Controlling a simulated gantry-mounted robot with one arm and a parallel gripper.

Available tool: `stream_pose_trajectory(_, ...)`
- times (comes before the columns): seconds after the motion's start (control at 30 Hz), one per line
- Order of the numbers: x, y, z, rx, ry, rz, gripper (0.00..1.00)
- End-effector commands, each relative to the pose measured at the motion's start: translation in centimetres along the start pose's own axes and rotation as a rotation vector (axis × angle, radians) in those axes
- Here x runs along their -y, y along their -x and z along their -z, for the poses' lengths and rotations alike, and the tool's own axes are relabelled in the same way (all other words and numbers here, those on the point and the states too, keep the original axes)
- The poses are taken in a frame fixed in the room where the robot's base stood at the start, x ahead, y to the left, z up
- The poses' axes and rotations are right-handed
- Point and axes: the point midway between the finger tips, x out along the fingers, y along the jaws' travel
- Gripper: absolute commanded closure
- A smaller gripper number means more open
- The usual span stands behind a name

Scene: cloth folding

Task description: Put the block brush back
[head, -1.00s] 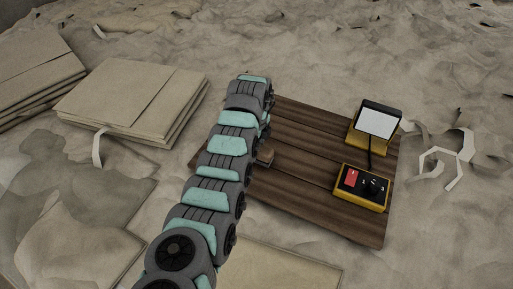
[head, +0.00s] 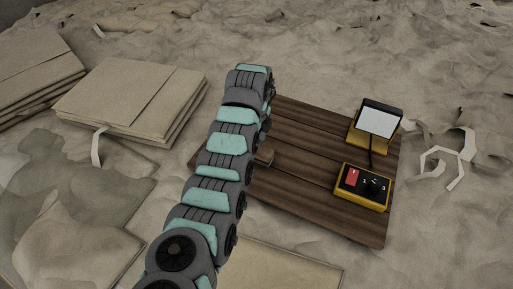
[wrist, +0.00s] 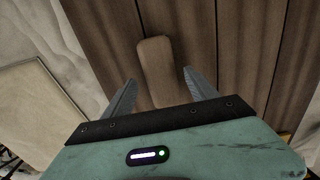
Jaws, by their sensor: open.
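The block brush appears as a brown, rounded wooden block (wrist: 157,72) lying on the dark plank board in the wrist view. In the head view a small end of it (head: 266,153) shows just right of my arm; the rest is hidden. Its bristles are not visible. My gripper (wrist: 158,79) is open, with one grey finger on each side of the block and gaps between. I cannot tell whether the fingertips are down at the block's height. In the head view my arm hides the gripper.
The plank board (head: 300,190) also carries a yellow lamp (head: 378,122) and a yellow control box (head: 362,187) at its right. Cardboard stacks (head: 135,95) lie to the left. Pale curled strips (head: 440,160) lie right of the board on crumpled cloth-like ground (head: 330,50).

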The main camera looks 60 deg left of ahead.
Motion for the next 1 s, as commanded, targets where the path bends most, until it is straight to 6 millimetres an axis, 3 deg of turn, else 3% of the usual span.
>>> stream_pose_trajectory(0.3,0.1,6.5,-0.2,0.003,0.0,0.007,0.33)
stream_pose_trajectory(0.4,0.1,7.9,-0.1,0.002,-0.001,0.006,0.33)
stream_pose_trajectory(0.6,0.1,9.0,0.0,0.0,-0.002,0.002,0.33)
stream_pose_trajectory(1.0,0.1,9.1,0.0,0.0,-0.001,0.003,0.33)
